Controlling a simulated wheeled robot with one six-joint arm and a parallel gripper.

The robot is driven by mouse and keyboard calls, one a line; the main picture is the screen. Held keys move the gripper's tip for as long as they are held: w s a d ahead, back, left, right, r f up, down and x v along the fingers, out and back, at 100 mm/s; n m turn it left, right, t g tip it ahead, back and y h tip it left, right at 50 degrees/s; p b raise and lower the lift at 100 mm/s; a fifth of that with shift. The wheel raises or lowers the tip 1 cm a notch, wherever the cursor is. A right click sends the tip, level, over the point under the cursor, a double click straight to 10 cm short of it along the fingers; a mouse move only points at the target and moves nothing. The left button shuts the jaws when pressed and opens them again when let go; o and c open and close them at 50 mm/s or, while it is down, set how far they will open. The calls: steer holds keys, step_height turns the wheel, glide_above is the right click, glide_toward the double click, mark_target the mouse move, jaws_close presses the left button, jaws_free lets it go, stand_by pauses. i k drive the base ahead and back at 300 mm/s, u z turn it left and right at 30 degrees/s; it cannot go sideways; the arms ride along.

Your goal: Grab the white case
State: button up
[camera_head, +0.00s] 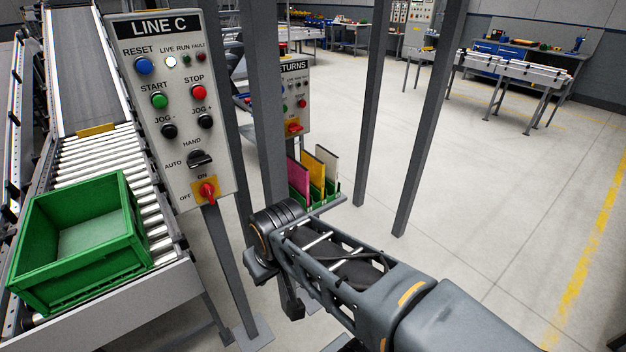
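A thin white case (327,164) stands upright at the right end of a small green rack (331,193), with a yellow case (312,174) and a magenta case (297,177) to its left. The cases stand close together, and the rack sits on a grey shelf below the returns panel. My arm reaches in from the lower right, and its joint lies below and left of the rack, apart from the white case in the picture. Dark parts at the arm's end, seemingly my gripper (291,303), are mostly hidden below it; their opening cannot be made out.
A returns panel (295,97) is behind the rack. Grey posts (424,120) rise to the right, and another (268,100) is to the left. The LINE C panel (170,110) and a green crate (85,285) on a roller conveyor (100,158) fill the left. Floor at right is open.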

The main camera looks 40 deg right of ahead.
mark_target(331, 162)
steer(key=k, duration=0.3)
steer(key=z, duration=0.7)
steer(key=i, duration=0.8)
steer(key=z, duration=0.1)
